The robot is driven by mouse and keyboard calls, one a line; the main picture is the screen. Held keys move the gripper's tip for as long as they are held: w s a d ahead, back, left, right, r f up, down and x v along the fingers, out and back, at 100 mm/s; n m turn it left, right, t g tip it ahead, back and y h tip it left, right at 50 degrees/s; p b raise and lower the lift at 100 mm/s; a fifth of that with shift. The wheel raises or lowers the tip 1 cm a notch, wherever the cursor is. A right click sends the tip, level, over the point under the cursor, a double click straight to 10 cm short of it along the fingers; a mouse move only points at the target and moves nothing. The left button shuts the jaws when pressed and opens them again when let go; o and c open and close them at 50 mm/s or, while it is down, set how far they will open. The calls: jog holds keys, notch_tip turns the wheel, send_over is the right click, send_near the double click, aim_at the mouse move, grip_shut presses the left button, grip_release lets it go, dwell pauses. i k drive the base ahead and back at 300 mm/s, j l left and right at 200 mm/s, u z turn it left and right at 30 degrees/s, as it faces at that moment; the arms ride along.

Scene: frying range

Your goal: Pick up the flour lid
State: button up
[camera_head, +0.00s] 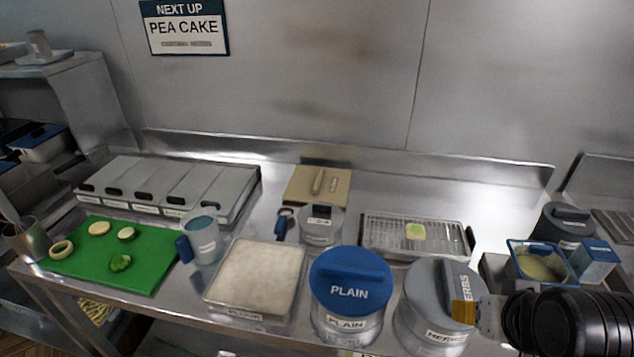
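A shallow square tray of white flour (247,316) stands open at the front of the steel counter, its front label reading roughly "FLOUR". I cannot pick out a lid marked flour. A round blue lid (347,272) marked "PLAIN" sits on a clear canister right of the tray. A grey lid (424,288) with a raised bar handle marked "HERBS" sits on the canister beside it. My gripper (464,313) comes in from the lower right, its orange-yellow tip overlapping the right side of the herbs lid near the handle. Whether it touches, and its finger opening, cannot be told.
A green board (150,275) with cut food lies left, beside a blue-handled jug (203,245). Grey lidded bins (225,183), a grey tub (320,232) and a wire rack tray (375,250) stand behind. A blue-rimmed container (513,250) stands right. Counter space is tight.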

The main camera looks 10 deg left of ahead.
aim_at(307, 184)
jog(key=u, duration=1.35)
jog(key=i+j, duration=0.15)
jog(key=i, duration=0.3)
jog(key=i+j+z, duration=0.1)
jog(key=i, duration=0.35)
